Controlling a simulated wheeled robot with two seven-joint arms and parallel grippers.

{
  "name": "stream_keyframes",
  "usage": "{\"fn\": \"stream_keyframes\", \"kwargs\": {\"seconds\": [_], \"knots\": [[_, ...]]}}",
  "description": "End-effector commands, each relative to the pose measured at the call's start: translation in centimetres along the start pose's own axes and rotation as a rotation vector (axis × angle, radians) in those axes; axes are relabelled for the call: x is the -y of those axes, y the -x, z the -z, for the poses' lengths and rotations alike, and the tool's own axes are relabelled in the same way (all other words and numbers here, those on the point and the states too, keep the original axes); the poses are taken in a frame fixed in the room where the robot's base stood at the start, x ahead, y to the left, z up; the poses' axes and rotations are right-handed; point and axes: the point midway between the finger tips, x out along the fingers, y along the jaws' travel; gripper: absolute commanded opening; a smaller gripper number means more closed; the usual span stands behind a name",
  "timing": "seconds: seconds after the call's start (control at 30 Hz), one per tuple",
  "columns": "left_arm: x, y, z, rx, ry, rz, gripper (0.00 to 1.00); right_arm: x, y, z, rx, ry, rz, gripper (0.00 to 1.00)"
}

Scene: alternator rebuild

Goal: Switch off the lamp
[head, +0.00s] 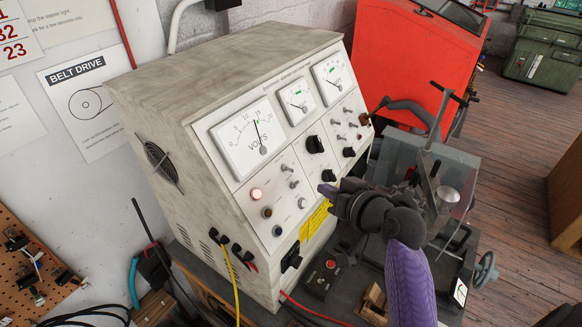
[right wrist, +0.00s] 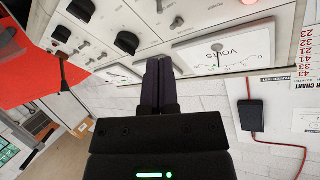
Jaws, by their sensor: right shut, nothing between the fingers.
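A grey test bench cabinet (head: 225,95) stands in the middle of the head view. On its sloped panel a round indicator lamp (head: 256,194) glows pinkish red. Small metal toggle switches (head: 293,184) sit just right of it. In the right wrist view the lamp's glow (right wrist: 250,3) shows at the top edge, and a toggle switch (right wrist: 177,22) lies just beyond my fingertips. My right gripper (head: 325,190) is in front of the panel, right of the toggles, shut and empty. Its closed fingers (right wrist: 158,70) point at the panel; contact cannot be told. My left gripper is not in view.
Black knobs (head: 315,145) and a large volts meter (head: 248,137) stand out on the panel. A yellow cable (head: 232,280) and a red cable (head: 315,310) run at the cabinet's foot. A red cabinet (head: 405,60) stands behind right. Open wooden floor lies further right.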

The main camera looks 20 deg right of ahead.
Motion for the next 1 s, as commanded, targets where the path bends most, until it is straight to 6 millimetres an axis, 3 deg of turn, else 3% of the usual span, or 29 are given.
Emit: {"fn": "stream_keyframes", "kwargs": {"seconds": [0.27,0.7,1.0], "knots": [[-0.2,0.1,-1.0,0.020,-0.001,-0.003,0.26,0.0,-0.4,0.0,0.002,-0.001,0.001,0.00],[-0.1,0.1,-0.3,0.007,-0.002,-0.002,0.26,0.0,-8.3,-0.1,0.003,-0.001,0.000,0.00],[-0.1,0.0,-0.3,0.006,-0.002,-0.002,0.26,0.0,-10.0,-0.1,0.004,0.001,-0.001,0.00]]}}
